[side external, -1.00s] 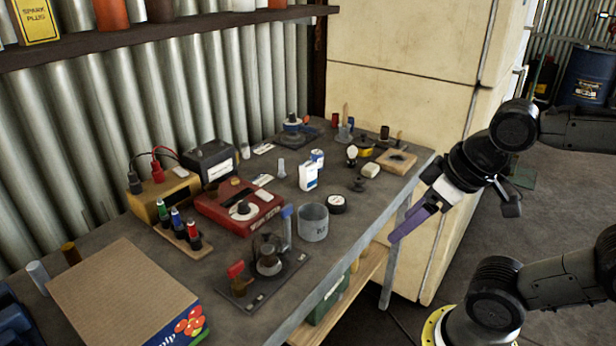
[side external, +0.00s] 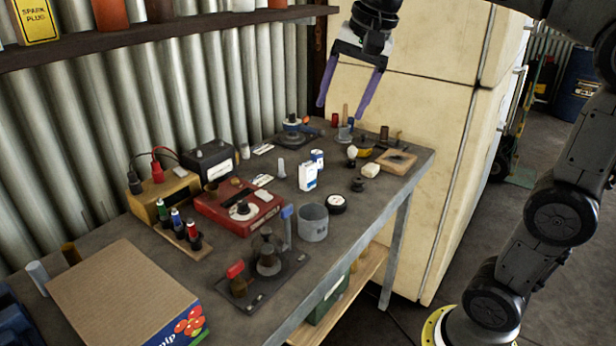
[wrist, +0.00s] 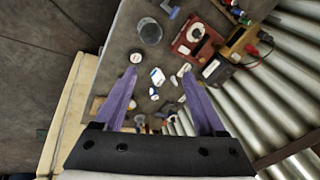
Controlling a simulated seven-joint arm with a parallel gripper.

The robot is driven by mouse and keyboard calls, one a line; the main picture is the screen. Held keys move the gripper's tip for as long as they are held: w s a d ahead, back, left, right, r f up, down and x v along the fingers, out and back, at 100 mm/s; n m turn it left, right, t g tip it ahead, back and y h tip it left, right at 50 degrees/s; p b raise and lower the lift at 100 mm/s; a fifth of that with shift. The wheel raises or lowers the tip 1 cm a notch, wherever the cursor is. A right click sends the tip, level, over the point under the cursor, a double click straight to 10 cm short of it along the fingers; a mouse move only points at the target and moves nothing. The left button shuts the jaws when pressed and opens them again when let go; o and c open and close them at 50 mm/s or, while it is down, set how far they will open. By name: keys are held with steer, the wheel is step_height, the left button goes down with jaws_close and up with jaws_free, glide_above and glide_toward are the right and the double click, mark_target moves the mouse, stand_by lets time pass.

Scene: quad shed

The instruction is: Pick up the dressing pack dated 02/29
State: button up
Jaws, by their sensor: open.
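Small flat white packs lie on the bench in the side external view: one white pack (side external: 262,181) by the red box and another white pack (side external: 263,148) farther back. They may be dressing packs, but no date is readable. The nearer one seems to show in the wrist view (wrist: 183,69) beside the right finger's tip. My gripper (side external: 341,109) is open and empty, high above the back end of the bench, with its purple fingers pointing down. The wrist view also shows the open fingers (wrist: 160,74), with a white bottle (wrist: 157,76) seen between them.
The bench holds a red box (side external: 238,207), a grey can (side external: 313,222), the white bottle (side external: 307,176), a black-and-white puck (side external: 336,204) and a cardboard box (side external: 122,290). A shelf (side external: 170,34) runs along the corrugated wall. A cream cabinet (side external: 430,130) stands behind the bench.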

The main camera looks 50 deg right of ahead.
steer(key=w+d+f+m+g, duration=0.1)
steer(key=w+d+m, duration=0.35)
steer(key=w, duration=0.55)
steer(key=m+g, duration=0.2)
steer(key=g, duration=0.1)
glide_above(308, 174)
steer(key=w, duration=0.1)
step_height(308, 174, down, 14)
steer(key=r, duration=0.1)
steer(key=f, duration=0.7)
steer(key=d+f, duration=0.1)
steer(key=f, duration=0.2)
steer(key=shift+d+f, duration=0.1)
steer(key=shift+f, duration=0.3)
steer(key=shift+w+d+f, duration=0.1)
steer(key=shift+d+f, duration=0.05)
steer(key=shift+f, duration=1.35)
steer(key=shift+w+d+f, duration=0.1)
steer(key=shift+d+f, duration=0.05)
steer(key=shift+f, duration=1.3)
jaws_close()
